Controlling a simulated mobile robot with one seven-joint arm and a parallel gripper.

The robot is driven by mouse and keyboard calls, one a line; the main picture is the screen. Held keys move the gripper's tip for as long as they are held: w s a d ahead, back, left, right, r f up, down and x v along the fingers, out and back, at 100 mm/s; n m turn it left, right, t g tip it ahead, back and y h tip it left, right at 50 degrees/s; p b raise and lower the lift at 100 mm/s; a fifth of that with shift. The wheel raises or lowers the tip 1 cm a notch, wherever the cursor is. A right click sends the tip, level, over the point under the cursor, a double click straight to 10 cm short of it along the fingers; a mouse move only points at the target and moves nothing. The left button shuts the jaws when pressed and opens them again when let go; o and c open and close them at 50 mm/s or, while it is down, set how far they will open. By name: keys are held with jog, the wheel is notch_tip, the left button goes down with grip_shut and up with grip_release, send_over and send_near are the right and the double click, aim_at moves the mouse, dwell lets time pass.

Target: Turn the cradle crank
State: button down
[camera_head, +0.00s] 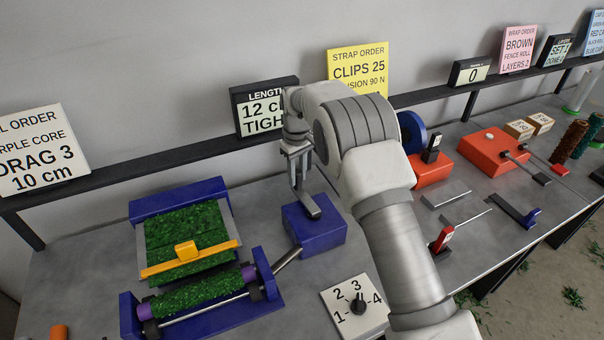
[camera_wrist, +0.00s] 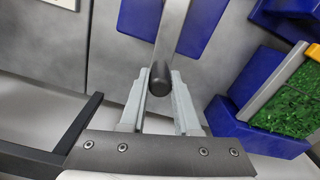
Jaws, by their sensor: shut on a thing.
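My gripper (camera_head: 299,178) points down over a blue box (camera_head: 318,232) beside the cradle. A grey lever with a dark grip stands at this box, its lower part (camera_head: 312,208) visible below my fingers. In the wrist view my gripper (camera_wrist: 160,82) is shut on the dark end of the grey lever (camera_wrist: 171,35), between its two grey fingers. The blue cradle (camera_head: 262,272) at left carries a green roll (camera_head: 198,291) on a rod with purple ends. A grey bar (camera_head: 287,258) slants up from its right end, close to the blue box.
A green-topped blue tray (camera_head: 180,200) with a yellow bar lies behind the roll. A numbered dial (camera_head: 357,306) is in front of the box. Sign boards stand on the rear rail. Orange and red devices (camera_head: 490,150) and tools lie to the right.

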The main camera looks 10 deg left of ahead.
jog(key=shift+s+a+n+b, duration=0.15)
jog(key=shift+s+a+n, duration=0.35)
jog(key=shift+s+n, duration=0.5)
jog(key=shift+s+a+n+b, duration=0.1)
jog(key=shift+s+a+n, duration=0.45)
jog(key=shift+n, duration=0.8)
jog(key=shift+s+a+n+b, duration=0.15)
jog(key=shift+s+a+n, duration=0.25)
jog(key=shift+s+n, duration=0.65)
jog(key=shift+w, duration=0.1)
jog(key=c, duration=0.6)
grip_release()
notch_tip(320, 180, up, 17)
jog(key=shift+r+p, duration=0.2)
jog(key=shift+p, duration=0.2)
